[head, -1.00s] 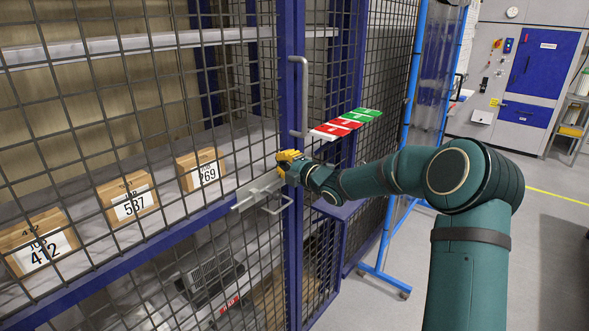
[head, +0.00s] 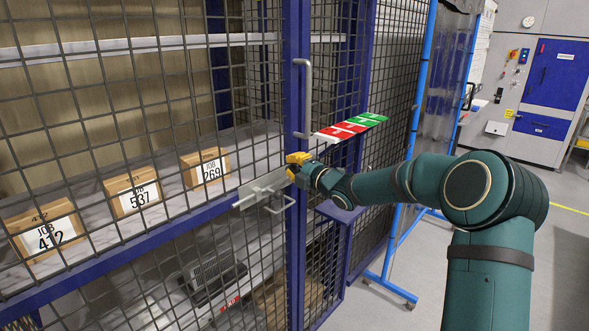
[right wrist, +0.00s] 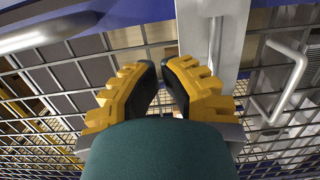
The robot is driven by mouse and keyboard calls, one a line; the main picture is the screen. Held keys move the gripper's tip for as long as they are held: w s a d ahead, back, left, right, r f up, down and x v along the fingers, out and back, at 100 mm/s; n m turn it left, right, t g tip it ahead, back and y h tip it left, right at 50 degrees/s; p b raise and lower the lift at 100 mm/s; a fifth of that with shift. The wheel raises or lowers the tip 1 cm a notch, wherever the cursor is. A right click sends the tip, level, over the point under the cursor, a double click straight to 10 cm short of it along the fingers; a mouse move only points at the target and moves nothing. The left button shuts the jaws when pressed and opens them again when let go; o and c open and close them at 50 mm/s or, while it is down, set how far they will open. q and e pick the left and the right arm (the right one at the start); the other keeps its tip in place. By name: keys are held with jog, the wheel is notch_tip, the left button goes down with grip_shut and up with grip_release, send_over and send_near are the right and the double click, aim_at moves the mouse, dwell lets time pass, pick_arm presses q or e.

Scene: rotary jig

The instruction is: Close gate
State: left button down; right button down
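The gate (head: 298,90) is a blue-framed mesh panel with a tall grey bar handle (head: 306,100) on its edge. A grey latch plate with a bolt (head: 262,188) sits lower on the edge, and a small loop handle hangs under it. My right gripper (head: 294,158) is at the gate's edge post, just above the latch. In the right wrist view its yellow and black fingers (right wrist: 160,75) are nearly together, with a narrow gap and nothing seen between them. A grey metal plate (right wrist: 214,45) is beside the right finger. Contact is unclear. My left gripper is not in view.
Behind the mesh, boxes labelled 412 (head: 45,232), 537 (head: 133,194) and 269 (head: 205,167) stand on a shelf. A red and green sign (head: 352,127) is right of the post. A blue wheeled frame (head: 405,235) stands further right. Open floor lies beyond.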

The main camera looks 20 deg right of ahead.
jog(key=d+v, duration=0.1)
jog(key=v, duration=0.9)
jog(key=shift+d+f+p, duration=0.25)
jog(key=shift+d+p, duration=0.05)
jog(key=shift+p, duration=0.1)
jog(key=s+a+f+m+g, duration=0.1)
jog(key=a+f+m+g, duration=0.1)
jog(key=a+f+m, duration=0.45)
jog(key=s+a+f+m+g+h, duration=0.1)
jog(key=s+a+f+m+g, duration=0.15)
jog(key=f, duration=0.65)
jog(key=a+f+m+g, duration=0.1)
jog(key=a+f+m, duration=0.35)
jog(key=f, duration=0.25)
jog(key=s+a+f+m+g, duration=0.3)
jog(key=s+a+f, duration=0.1)
jog(key=s, duration=0.4)
jog(key=s+a+f+m+g, duration=0.3)
jog(key=s+a+f, duration=0.2)
jog(key=s+f, duration=0.2)
jog(key=s+a+f+m+g, duration=0.3)
jog(key=s+f, duration=0.3)
jog(key=s, duration=0.2)
jog(key=shift+s+a+g, duration=0.4)
jog(key=shift+a+g, duration=0.05)
jog(key=shift+a, duration=0.45)
jog(key=shift+w, duration=0.1)
